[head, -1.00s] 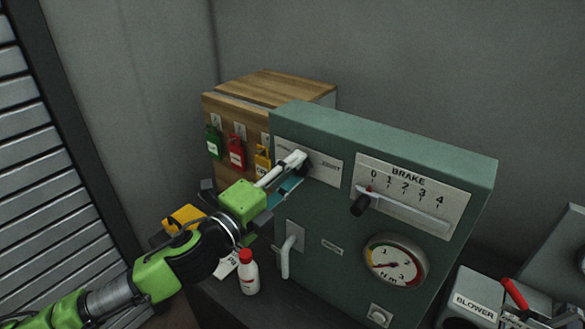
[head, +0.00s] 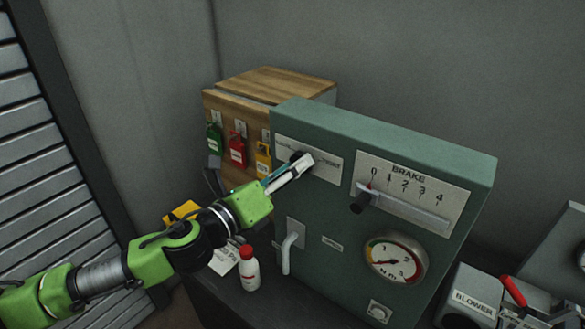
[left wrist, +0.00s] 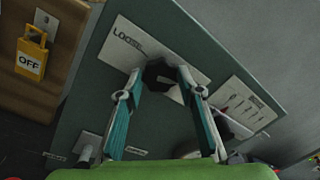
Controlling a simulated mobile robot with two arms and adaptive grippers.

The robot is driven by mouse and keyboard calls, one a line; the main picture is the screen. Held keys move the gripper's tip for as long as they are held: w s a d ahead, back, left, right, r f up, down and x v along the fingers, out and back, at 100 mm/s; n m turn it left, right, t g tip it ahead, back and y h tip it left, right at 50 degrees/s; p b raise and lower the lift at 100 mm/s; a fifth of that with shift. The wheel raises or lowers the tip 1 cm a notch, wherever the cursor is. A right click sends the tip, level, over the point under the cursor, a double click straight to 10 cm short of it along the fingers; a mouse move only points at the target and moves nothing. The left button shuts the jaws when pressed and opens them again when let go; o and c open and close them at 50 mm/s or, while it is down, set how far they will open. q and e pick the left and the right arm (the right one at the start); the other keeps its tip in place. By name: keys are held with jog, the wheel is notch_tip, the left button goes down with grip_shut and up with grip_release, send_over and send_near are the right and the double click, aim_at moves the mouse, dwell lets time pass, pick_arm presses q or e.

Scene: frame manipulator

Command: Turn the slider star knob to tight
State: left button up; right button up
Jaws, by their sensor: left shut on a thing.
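The slider star knob (head: 297,157) is a dark knob on a pale label plate (head: 326,164) at the upper left of the green cabinet's front. In the left wrist view, the dark knob (left wrist: 159,74) sits between my fingertips, and the plate's left end (left wrist: 128,42) reads "LOOSE". My left gripper (head: 304,161) is shut on the knob, with its fingers pointing at the panel. Its fingers partly hide the knob and the plate's middle in the head view. The knob's pointer setting cannot be made out. My right gripper is not in view.
The green cabinet (head: 400,145) also bears a brake slider (head: 362,201) near 0, a gauge (head: 396,259) and a grey lever handle (head: 290,249). A white bottle (head: 249,272) stands below my left arm. Coloured padlocks hang on the wooden box (head: 245,104). A blower box (head: 474,298) stands at the right.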

pick_arm(q)
jog(key=shift+m, duration=0.3)
jog(key=o, duration=1.1)
jog(key=v, duration=1.2)
jog(key=shift+f, duration=0.1)
